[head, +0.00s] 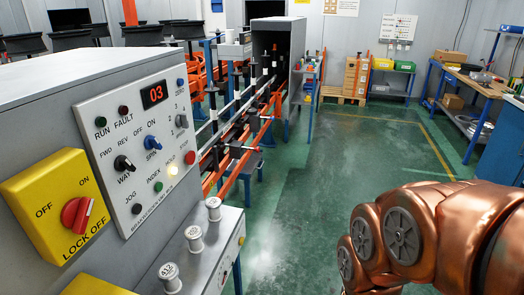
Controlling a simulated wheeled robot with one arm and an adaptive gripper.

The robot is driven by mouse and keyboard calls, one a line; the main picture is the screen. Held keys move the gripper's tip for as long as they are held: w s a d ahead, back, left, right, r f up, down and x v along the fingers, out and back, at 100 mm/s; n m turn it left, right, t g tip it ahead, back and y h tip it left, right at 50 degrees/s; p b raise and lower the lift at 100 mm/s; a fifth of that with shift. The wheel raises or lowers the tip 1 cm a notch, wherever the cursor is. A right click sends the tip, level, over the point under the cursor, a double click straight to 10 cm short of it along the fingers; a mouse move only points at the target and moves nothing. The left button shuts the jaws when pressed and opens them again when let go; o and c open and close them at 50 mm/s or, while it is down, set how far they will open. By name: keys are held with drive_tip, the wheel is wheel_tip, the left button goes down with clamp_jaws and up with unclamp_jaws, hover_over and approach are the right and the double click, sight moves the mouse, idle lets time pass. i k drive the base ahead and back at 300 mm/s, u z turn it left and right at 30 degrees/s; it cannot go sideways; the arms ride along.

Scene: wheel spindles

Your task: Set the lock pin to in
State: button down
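I cannot tell for certain which part is the lock pin. Small dark horizontal pieces (237,149) sit on the orange rail of the spindle line, too small to read as in or out. The grey control panel (139,150) stands at the left with a lit red display reading 03 (154,95). It carries a blue SPIN knob (152,142), a black WAY knob (124,163), a grey lever switch (181,121) and a red button (190,157). A pale lamp (172,169) glows. My copper arm fills the lower right; my gripper is out of view.
A yellow lock-off box (47,205) with a red rotary handle (77,214) is at the left. White spools (194,238) stand on the grey ledge below the panel. Green floor (330,175) is open to the right. Workbenches (470,85) line the far right.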

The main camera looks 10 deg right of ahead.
sight(257, 150)
drive_tip(key=z, duration=0.55)
drive_tip(key=i, duration=2.2)
drive_tip(key=u, duration=1.15)
drive_tip(key=i, duration=0.65)
drive_tip(key=u, duration=0.6)
